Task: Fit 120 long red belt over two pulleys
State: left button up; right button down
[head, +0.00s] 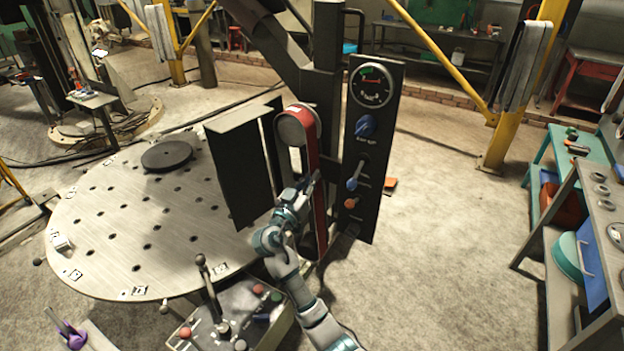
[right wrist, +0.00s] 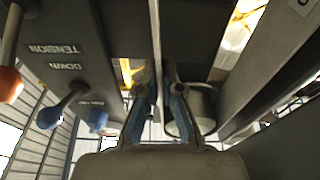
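The red belt (head: 320,190) stands upright on the machine, looped over the grey upper pulley (head: 290,128). Its lower run passes behind my right gripper (head: 309,185) and the arm, so I cannot tell how it sits on the lower pulley. My right gripper is at the belt's front, below the upper pulley. In the right wrist view its fingers (right wrist: 160,103) are apart, with a thin upright strip, perhaps the belt's edge, between them. A grey round pulley (right wrist: 205,108) is beside the right finger. My left gripper is not in view.
A black control panel (head: 375,150) with gauge, blue knob and levers stands close right of the belt. A lever console (head: 235,315) is below.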

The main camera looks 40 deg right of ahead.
jog(key=shift+a+r, duration=0.15)
jog(key=c, duration=1.3)
grip_release()
jog(key=shift+o, duration=0.3)
jog(key=shift+d, duration=0.2)
jog(key=o, duration=0.3)
jog(key=shift+r+b+v, duration=0.15)
jog(key=shift+r+v, duration=0.1)
jog(key=shift+v, duration=0.9)
jog(key=shift+r+b+v, duration=0.1)
jog(key=shift+r+v, duration=0.2)
jog(key=shift+v, duration=0.9)
jog(key=shift+r+b+v, duration=0.15)
jog(key=shift+r+v, duration=0.1)
jog(key=shift+v, duration=0.9)
jog(key=shift+a, duration=0.15)
